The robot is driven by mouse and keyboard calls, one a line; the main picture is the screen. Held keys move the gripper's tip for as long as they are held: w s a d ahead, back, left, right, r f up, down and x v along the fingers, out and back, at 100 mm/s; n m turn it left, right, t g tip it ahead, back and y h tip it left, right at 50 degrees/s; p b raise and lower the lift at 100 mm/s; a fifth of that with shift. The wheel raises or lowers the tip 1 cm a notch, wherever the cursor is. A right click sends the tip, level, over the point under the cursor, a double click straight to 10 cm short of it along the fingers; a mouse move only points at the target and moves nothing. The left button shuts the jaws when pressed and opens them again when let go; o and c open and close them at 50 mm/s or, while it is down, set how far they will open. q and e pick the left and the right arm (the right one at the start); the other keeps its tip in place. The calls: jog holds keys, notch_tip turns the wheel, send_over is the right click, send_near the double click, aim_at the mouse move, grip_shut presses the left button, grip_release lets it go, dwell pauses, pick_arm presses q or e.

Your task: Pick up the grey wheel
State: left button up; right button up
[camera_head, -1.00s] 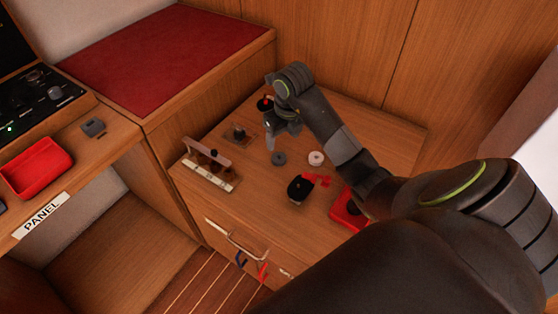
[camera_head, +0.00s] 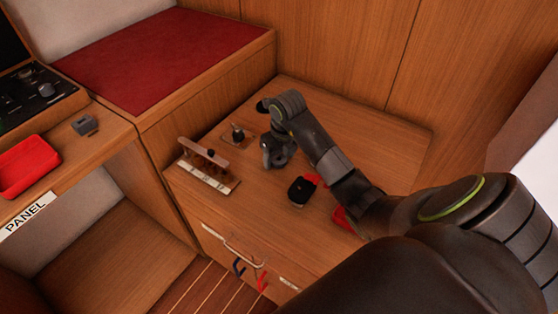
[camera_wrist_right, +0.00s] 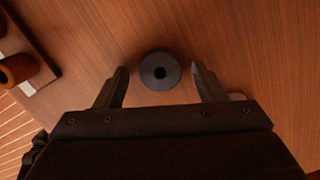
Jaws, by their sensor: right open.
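The grey wheel (camera_wrist_right: 160,71), a round disc with a dark centre hole, lies flat on the wooden top (camera_wrist_right: 250,45) in the right wrist view. My right gripper (camera_wrist_right: 161,72) is open, with one finger on each side of the wheel and a gap to both. The wheel appears apart from the fingers. In the head view my right gripper (camera_head: 275,160) is low over the wooden top and hides the wheel. My left gripper is not in view.
A wooden rack (camera_head: 205,160) stands left of the gripper, with a dark knobbed piece (camera_head: 237,135) behind it. A black-topped item (camera_head: 300,190) and a red tray (camera_head: 343,220) lie to the right.

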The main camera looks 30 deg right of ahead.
jog(key=c, duration=1)
jog(key=shift+c, duration=0.2)
